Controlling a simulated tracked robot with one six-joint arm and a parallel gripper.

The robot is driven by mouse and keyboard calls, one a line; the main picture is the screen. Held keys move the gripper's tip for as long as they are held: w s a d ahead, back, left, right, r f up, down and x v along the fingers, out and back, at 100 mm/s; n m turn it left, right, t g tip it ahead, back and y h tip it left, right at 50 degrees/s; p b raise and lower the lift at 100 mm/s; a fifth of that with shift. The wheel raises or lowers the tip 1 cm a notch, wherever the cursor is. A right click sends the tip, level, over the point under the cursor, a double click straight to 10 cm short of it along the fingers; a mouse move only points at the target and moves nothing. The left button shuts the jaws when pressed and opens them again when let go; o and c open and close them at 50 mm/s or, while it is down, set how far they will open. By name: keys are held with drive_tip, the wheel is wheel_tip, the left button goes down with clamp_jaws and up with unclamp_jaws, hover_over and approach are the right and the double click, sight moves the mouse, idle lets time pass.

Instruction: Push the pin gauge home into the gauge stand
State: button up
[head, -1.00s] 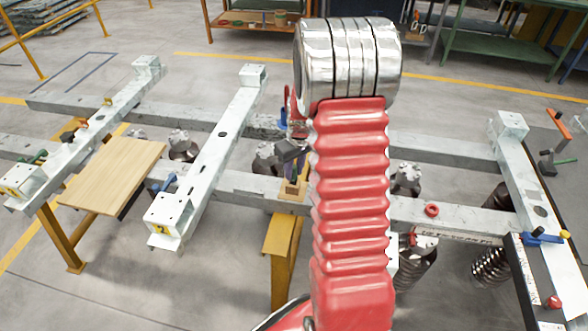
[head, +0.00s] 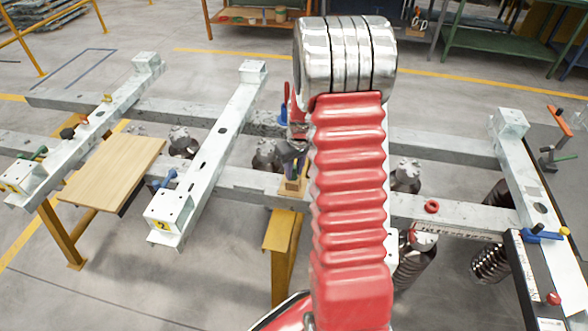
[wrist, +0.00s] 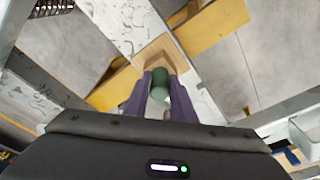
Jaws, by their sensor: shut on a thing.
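The green pin gauge (wrist: 160,85) shows as a short cylinder between the purple fingers of my gripper (wrist: 161,90) in the wrist view. My gripper is shut on it. A light wooden block, seemingly the gauge stand (wrist: 158,50), lies just beyond the fingertips. In the head view the wooden block (head: 292,187) sits on the grey beam, and my gripper (head: 293,168) is right above it, partly hidden by my red arm. The gauge's lower end is hidden, so I cannot tell how deep it sits in the block.
Grey-white frame beams (head: 210,145) cross the area on yellow legs (head: 280,245). A wooden board (head: 112,170) lies at the left. A red ring (head: 432,206) lies on the beam at the right. Blue and red clamps (head: 540,236) stand at the far right.

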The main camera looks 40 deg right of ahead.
drive_tip(key=shift+f, duration=0.1)
drive_tip(key=o, duration=1.1)
wheel_tip(320, 180, up, 14)
drive_tip(key=s, duration=0.2)
drive_tip(key=shift+f, duration=0.25)
drive_tip(key=shift+a+m, duration=0.1)
drive_tip(key=shift+m, duration=0.2)
idle(0.4)
